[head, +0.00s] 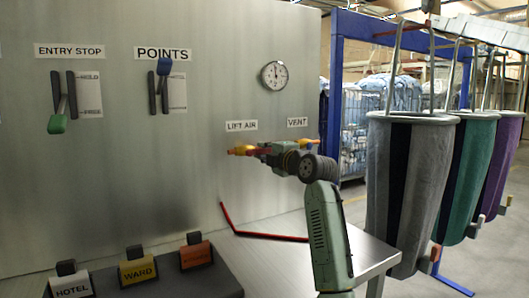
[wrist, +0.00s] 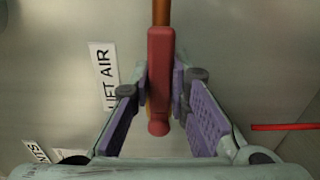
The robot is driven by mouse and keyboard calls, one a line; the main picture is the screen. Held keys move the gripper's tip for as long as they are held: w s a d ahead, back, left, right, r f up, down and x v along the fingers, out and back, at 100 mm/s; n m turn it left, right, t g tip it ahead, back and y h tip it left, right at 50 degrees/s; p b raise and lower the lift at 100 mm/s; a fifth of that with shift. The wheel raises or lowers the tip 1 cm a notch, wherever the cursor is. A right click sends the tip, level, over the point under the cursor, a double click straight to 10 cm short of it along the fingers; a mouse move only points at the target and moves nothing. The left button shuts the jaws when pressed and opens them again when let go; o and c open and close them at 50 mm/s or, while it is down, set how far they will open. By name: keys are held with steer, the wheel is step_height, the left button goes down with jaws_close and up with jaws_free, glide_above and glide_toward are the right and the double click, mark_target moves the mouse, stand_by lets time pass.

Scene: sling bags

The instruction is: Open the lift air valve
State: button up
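My gripper and wrist hide part of the valve in the head view.
The VENT label (head: 297,122) and a red-tipped fitting (head: 308,142) are right of the valve, close to my wrist. A bent red bar (head: 262,235) lies below. POINTS (head: 163,80) and ENTRY STOP (head: 62,100) levers are left. Hanging bags (head: 405,190) stand right.

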steer(key=o, duration=0.4)
steer(key=shift+o, duration=0.2)
steer(key=v, duration=1.2)
